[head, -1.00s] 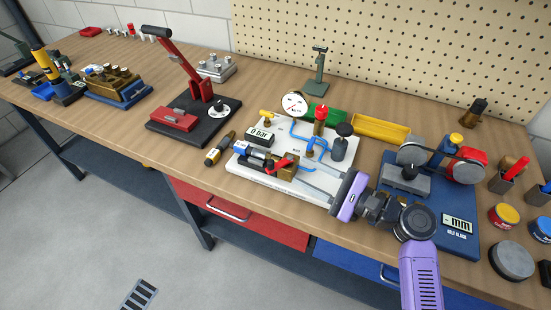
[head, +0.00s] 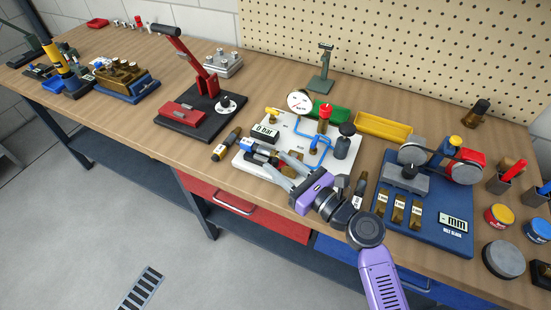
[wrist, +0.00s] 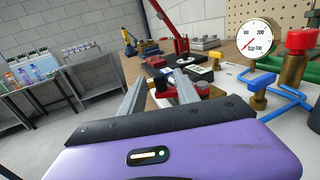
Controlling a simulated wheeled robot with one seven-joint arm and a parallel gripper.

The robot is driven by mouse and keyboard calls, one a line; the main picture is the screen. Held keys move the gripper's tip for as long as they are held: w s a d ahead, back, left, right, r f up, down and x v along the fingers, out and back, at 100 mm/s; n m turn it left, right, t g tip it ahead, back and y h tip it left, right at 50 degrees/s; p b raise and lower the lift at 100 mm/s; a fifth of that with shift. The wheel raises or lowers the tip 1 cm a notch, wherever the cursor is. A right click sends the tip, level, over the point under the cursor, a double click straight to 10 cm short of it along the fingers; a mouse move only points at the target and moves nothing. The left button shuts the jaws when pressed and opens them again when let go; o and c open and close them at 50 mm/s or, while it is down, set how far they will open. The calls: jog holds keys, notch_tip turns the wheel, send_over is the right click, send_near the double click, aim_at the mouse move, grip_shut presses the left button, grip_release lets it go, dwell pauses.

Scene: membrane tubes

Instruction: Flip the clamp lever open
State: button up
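The clamp stands at the front left of the white pressure rig (head: 352,150), by the blue-and-white tube (head: 247,145). Its red lever is hidden behind my fingers in the head view. In the wrist view a red part (wrist: 203,88), which looks like the lever, shows just right of the right fingertip. My gripper (head: 276,162) has a purple body and two grey fingers. I cannot tell whether a finger touches the lever. In the wrist view my gripper (wrist: 160,82) also shows its fingers apart.
A pressure gauge (head: 299,102), a red-topped valve (head: 325,112) and blue pipes rise behind the clamp. A red lever press (head: 205,85) stands to the left, with a dark tube (head: 226,145) lying nearer. A blue measuring station (head: 425,225) is at right.

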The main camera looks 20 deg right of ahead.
jog(key=shift+x, duration=0.9)
grip_shut()
dwell(0.8)
